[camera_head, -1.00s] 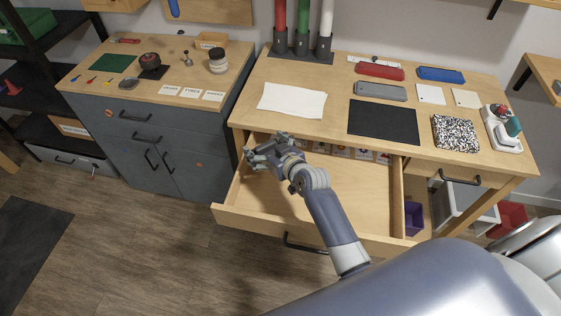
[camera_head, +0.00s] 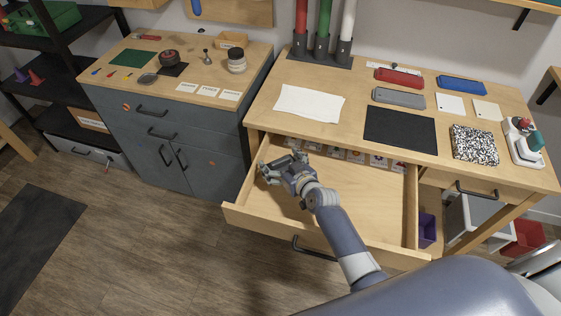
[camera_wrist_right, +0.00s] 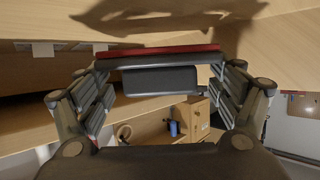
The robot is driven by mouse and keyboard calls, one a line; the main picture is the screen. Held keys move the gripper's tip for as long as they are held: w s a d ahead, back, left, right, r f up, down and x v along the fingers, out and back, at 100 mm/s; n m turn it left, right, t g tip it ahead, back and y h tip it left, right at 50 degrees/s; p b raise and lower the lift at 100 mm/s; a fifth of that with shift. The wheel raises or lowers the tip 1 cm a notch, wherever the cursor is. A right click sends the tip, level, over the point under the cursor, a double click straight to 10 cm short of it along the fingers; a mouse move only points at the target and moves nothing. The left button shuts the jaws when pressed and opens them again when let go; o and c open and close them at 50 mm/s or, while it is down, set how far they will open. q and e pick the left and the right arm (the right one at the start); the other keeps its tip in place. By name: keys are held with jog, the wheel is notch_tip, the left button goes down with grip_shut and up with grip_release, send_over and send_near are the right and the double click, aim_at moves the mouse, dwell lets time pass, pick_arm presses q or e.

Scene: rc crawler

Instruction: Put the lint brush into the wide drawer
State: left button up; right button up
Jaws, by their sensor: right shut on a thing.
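The wide drawer (camera_head: 350,243) is pulled out beneath the workbench, with a bare wooden floor. My right gripper (camera_head: 279,166) is inside the drawer's outline at its left part, in the head view. In the right wrist view, my right gripper (camera_wrist_right: 165,92) is shut on the lint brush (camera_wrist_right: 160,80), a dark body with a red strip along its far edge. A wooden surface with a dark shadow lies close beyond it; whether the brush touches it I cannot tell. In the head view the brush is hard to make out among the fingers. My left gripper is not in view.
Small picture cards (camera_head: 334,153) line the drawer's back. The benchtop above carries a white cloth (camera_head: 310,103), a black mat (camera_head: 400,129) and a speckled notebook (camera_head: 474,144). A grey cabinet (camera_head: 165,130) stands to the left. The drawer's right part is free.

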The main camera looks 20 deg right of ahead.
jog(key=shift+f, duration=0.35)
jog(key=o, duration=0.9)
jog(key=shift+r, duration=0.1)
jog(key=shift+r+p, duration=0.35)
jog(key=shift+r, duration=0.2)
jog(key=shift+v, duration=3.8)
jog(key=shift+w, duration=0.1)
